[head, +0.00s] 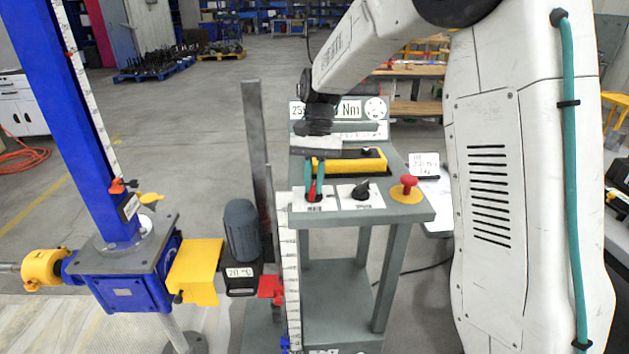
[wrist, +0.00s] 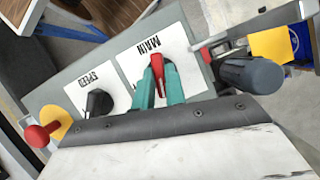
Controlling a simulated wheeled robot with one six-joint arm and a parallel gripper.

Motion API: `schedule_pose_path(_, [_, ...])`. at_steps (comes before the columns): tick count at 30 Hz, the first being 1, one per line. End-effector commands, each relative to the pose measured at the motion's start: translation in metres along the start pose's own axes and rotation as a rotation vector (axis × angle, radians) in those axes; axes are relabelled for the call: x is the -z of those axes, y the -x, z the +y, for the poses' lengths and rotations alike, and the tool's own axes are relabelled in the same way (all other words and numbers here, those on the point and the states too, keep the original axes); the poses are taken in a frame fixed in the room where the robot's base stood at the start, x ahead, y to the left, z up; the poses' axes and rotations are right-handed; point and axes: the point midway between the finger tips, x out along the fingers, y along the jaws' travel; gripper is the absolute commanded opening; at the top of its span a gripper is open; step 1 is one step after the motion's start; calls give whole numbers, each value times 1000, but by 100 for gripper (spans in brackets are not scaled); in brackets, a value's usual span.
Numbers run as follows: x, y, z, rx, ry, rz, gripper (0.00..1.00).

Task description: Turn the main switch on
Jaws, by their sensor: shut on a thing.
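The main switch is a red-handled rotary knob (wrist: 158,72) on a white plate marked MAIN (wrist: 137,64) in the wrist view. In the head view the switch (head: 313,191) sits at the left of the console top, partly covered by my fingers. My gripper (wrist: 159,85) has teal fingers, one on each side of the red handle, and is shut on it. In the head view my gripper (head: 314,180) reaches down onto the switch from above. The handle's lower part is hidden between the fingers.
A black SPEED knob (wrist: 98,102) and a red mushroom button (head: 408,184) on a yellow base share the console top (head: 400,211). A dark motor (head: 243,227), upright ruler (head: 292,270) and blue screw jack (head: 130,275) stand left.

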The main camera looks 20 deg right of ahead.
Motion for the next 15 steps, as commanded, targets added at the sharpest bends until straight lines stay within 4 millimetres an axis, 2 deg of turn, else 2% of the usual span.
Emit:
schedule_pose_path(6, [0,1,-2,-52,131,4,0])
schedule_pose_path(15, [0,1,-3,-91,225,5,0])
